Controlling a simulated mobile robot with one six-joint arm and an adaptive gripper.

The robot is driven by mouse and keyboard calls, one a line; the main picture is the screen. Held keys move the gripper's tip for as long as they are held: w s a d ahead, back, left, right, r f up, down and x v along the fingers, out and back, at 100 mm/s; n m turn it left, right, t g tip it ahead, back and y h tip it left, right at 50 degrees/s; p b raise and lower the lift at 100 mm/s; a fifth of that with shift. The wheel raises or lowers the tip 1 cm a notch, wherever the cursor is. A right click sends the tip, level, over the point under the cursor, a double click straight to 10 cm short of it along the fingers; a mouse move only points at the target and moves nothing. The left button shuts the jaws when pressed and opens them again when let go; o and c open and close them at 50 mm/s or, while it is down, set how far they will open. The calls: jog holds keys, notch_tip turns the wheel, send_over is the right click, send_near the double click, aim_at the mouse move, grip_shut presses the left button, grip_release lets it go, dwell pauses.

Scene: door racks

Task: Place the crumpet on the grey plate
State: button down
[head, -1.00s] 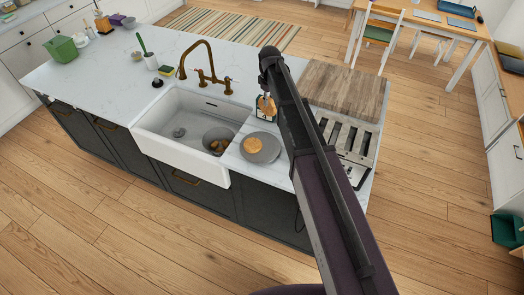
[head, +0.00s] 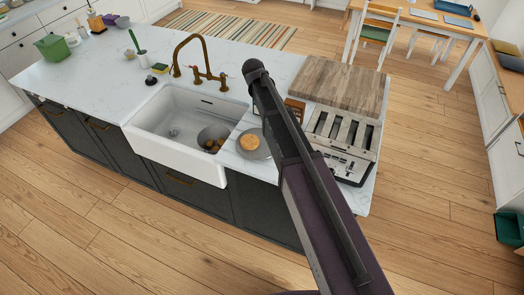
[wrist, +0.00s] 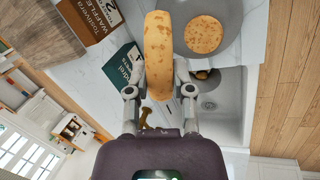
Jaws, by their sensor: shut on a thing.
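In the wrist view my gripper (wrist: 158,78) is shut on a crumpet (wrist: 157,50), round and golden with brown specks, held on edge between the fingers. The grey plate (wrist: 231,22) is beyond it, to its right, with another crumpet (wrist: 203,34) lying flat on it. The held crumpet overlaps the plate's left side in this view; I cannot tell the height between them. In the head view the plate (head: 262,153) and its crumpet (head: 249,142) sit on the counter right of the sink. My arm hides the gripper and held crumpet there.
A white sink (head: 180,125) with a dark bowl (head: 204,133) inside lies left of the plate. A toaster (head: 342,145) and wooden board (head: 338,83) are on the right. A brown waffle box (wrist: 95,20) and a dark green box (wrist: 122,68) stand close to the gripper.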

notch_tip(320, 180, down, 8)
jog(key=t+h+b, duration=0.3)
jog(key=t+b, duration=0.2)
jog(key=b, duration=0.7)
jog(key=shift+s+a+r+n+t, duration=0.2)
jog(key=shift+s+a+n+t, duration=0.1)
jog(key=shift+s+n, duration=0.1)
jog(key=shift+f, duration=0.15)
notch_tip(320, 180, down, 10)
jog(key=b, duration=1)
jog(key=shift+r, duration=0.2)
